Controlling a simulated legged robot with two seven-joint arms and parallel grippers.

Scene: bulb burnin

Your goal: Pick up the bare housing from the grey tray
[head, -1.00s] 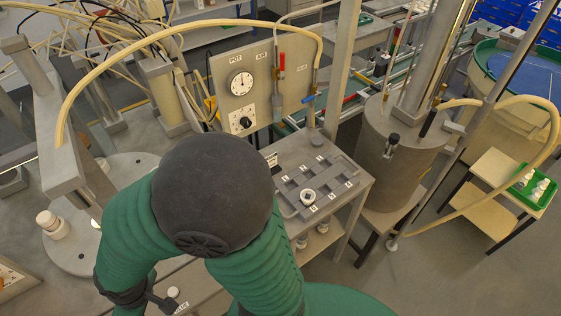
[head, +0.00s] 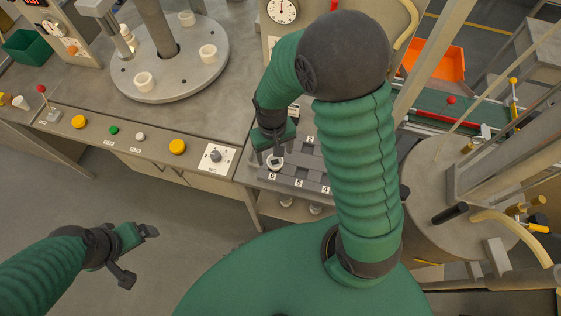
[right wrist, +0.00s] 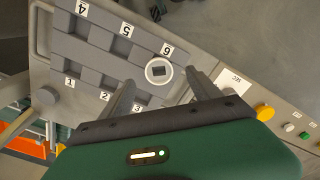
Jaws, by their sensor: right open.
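The bare housing is a white ring with a dark square centre. In the right wrist view the housing (right wrist: 159,71) sits on the grey tray (right wrist: 90,48) beside label 6. In the head view the housing (head: 275,162) is at the tray's (head: 312,163) left front, partly covered by my right gripper (head: 276,150). The right gripper is open, just above the housing. In the right wrist view its fingers (right wrist: 163,84) stand apart on either side of the housing, with nothing between them gripped. My left gripper (head: 142,254) is open and empty over the floor at lower left.
A console with yellow buttons (head: 177,146) and a knob panel (head: 216,158) adjoins the tray's left side. A round plate (head: 180,75) with white cups stands behind it. A metal tank (head: 450,180) stands at the right. Small items are on a shelf below the tray.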

